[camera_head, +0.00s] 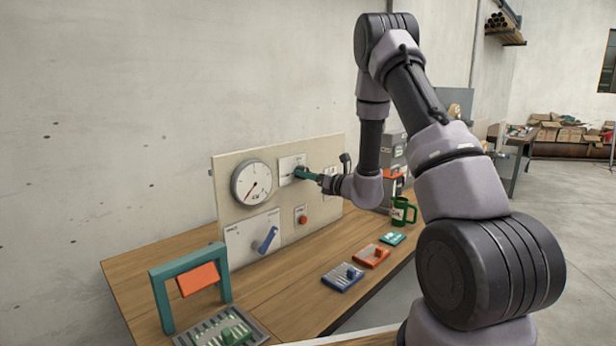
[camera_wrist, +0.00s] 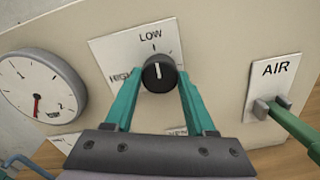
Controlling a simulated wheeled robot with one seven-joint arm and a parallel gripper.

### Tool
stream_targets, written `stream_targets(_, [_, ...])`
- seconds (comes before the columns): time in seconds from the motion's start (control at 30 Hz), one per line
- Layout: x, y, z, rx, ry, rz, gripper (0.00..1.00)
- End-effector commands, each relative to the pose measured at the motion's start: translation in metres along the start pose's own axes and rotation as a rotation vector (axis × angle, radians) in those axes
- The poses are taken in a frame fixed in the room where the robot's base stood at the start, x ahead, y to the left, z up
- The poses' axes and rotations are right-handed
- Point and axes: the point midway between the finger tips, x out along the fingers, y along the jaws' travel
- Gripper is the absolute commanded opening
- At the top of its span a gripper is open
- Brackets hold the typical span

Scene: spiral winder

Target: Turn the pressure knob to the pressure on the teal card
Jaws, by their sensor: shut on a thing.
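The black pressure knob (camera_wrist: 159,74) sits on a white plate with LOW at the top and HIGH at the left in the wrist view; another label below is partly hidden. The knob's white line points up toward LOW. My gripper (camera_wrist: 158,88) has teal fingers shut on the knob, one on each side. In the head view, my gripper (camera_head: 301,174) covers the knob at the upright panel. A small teal card (camera_head: 392,238) lies on the bench at right; its writing is too small to read.
A round gauge (camera_head: 251,182) with a red needle is left of the knob. A green AIR lever (camera_wrist: 293,128) is at right in the wrist view. A blue lever (camera_head: 266,240) and red button (camera_head: 303,219) sit lower. A green mug (camera_head: 403,211) stands near the teal card.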

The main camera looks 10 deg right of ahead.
Motion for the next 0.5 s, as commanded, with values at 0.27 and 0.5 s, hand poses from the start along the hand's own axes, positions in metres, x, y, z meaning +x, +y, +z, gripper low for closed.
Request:
stream_targets(0.27, [-0.0008,-0.0010,0.0002,0.193,-0.001,-0.002,0.00])
stream_targets(0.5, [-0.0006,-0.0006,0.0000,0.421,0.000,-0.002,0.00])
